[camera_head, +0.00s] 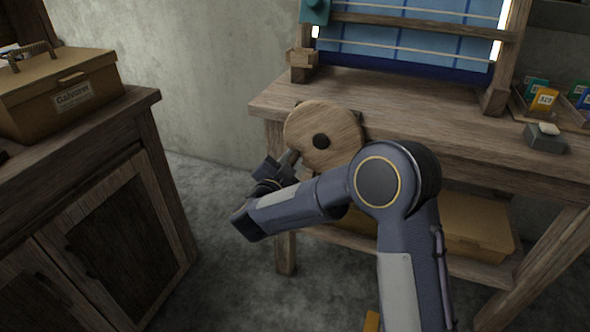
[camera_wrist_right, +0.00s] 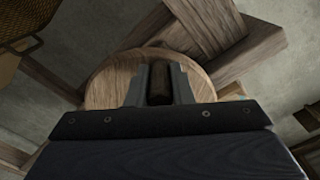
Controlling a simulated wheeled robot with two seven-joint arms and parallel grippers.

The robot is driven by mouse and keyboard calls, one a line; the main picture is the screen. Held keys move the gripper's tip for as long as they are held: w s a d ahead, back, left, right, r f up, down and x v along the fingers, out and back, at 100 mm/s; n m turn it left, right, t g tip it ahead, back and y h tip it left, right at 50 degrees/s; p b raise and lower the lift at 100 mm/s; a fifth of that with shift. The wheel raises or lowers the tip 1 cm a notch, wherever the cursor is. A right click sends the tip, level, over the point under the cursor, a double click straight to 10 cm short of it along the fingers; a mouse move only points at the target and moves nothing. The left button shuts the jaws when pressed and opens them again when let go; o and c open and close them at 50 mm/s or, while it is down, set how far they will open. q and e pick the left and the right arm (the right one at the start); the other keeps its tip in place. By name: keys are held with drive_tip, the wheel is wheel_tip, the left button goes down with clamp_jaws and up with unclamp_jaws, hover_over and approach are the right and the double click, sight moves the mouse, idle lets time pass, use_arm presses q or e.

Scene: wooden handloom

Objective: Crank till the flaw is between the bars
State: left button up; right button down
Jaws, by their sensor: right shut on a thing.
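A round wooden crank wheel (camera_head: 335,128) with a dark hub is mounted at the front left of the loom bench. My right gripper (camera_head: 286,160) reaches the wheel's lower left side. In the right wrist view the gripper (camera_wrist_right: 159,84) is shut on the dark crank handle (camera_wrist_right: 160,88), with the wheel (camera_wrist_right: 103,84) behind it. Blue cloth (camera_head: 405,40) hangs in the loom frame, crossed by two pale horizontal bars (camera_head: 420,50). The top of the cloth is cut off and I cannot make out a flaw in it. My left gripper is not in view.
The wooden bench (camera_head: 410,105) spans the right, with a grey block (camera_head: 545,139) and small coloured packets (camera_head: 543,99) on it. A box (camera_head: 470,225) sits on its lower shelf. A cabinet (camera_head: 95,150) with a tan case (camera_head: 65,95) stands left; bare floor lies between.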

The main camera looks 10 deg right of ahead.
drive_tip(key=shift+w+a+r+m, duration=0.1)
drive_tip(key=shift+a+r+m, duration=0.15)
drive_tip(key=shift+m, duration=0.25)
drive_tip(key=shift+r, duration=0.1)
drive_tip(key=c, duration=1.3)
unclamp_jaws()
drive_tip(key=p+v, duration=0.1)
drive_tip(key=v, duration=0.6)
drive_tip(key=shift+s+a, duration=0.2)
drive_tip(key=shift+s, duration=0.15)
